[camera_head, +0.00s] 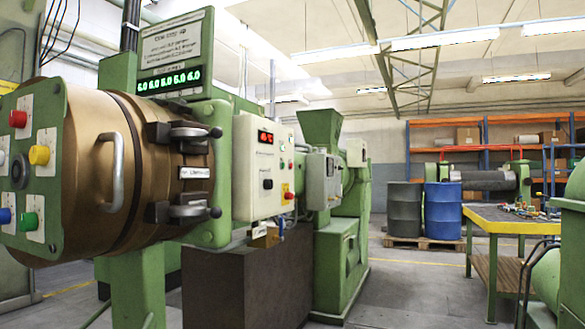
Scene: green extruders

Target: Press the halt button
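A green button panel (45,130) fills the left edge. It carries a red button (18,118) at top left, a yellow button (39,155), a blue button (5,216), a green button (29,222) and a dark round part (19,171) in the middle. Their labels are too small to read. A white control box (262,160) on the green machine has a red display and a dark knob. A red button (288,195) sits at its lower right edge. I cannot tell from the labels which button is the halt button. My gripper is not in view.
A metal handle (112,172) and dark clamps (190,209) stick out from the brown barrel (88,160). A yellow-edged workbench (500,220) is at right. The floor (400,285) between machine and bench is clear.

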